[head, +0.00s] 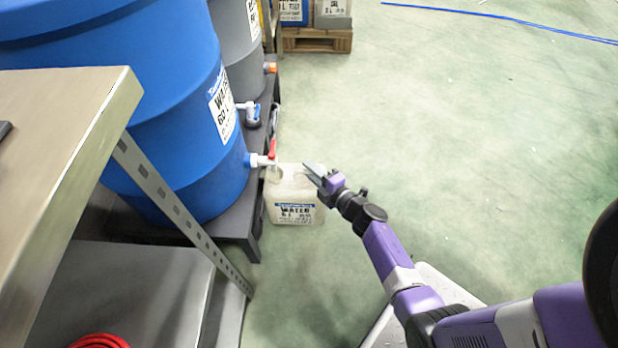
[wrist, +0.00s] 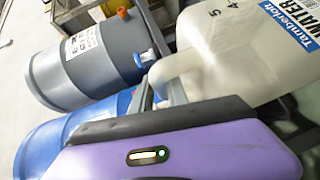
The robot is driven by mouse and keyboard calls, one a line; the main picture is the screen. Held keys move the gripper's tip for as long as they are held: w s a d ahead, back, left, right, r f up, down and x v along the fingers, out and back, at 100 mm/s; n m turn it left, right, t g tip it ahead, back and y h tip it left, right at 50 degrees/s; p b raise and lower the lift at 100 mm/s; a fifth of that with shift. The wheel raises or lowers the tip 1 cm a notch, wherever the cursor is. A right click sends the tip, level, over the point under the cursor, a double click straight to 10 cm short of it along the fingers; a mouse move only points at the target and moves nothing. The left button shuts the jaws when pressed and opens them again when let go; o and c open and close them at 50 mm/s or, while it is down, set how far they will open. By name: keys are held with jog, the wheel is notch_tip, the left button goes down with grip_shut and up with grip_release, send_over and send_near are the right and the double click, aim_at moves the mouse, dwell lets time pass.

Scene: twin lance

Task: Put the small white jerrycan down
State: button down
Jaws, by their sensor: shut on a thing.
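The small white jerrycan (head: 294,205) has a blue and white water label and stands upright in the head view, beside the black stand and below the blue barrel's tap. Whether its base touches the floor is hard to tell. In the wrist view its pale body (wrist: 235,50) fills the upper right, with its handle near the jaws. My gripper (head: 316,172) reaches in from the right at the top of the jerrycan and is shut on it. The fingertips are partly hidden.
A blue barrel (head: 180,110) with a red-handled tap (head: 265,158) stands on the black stand (head: 240,215). A grey barrel (head: 238,50) is behind it. A metal table (head: 95,110) is at the left. The green floor (head: 480,130) to the right is clear apart from a blue line or hose (head: 500,18).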

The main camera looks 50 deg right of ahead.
jog(key=shift+w, duration=0.25)
jog(key=shift+f+b, duration=1.45)
jog(key=shift+f, duration=0.25)
jog(key=shift+f, duration=0.2)
jog(key=c, duration=1.3)
grip_release()
jog(key=shift+r, duration=0.2)
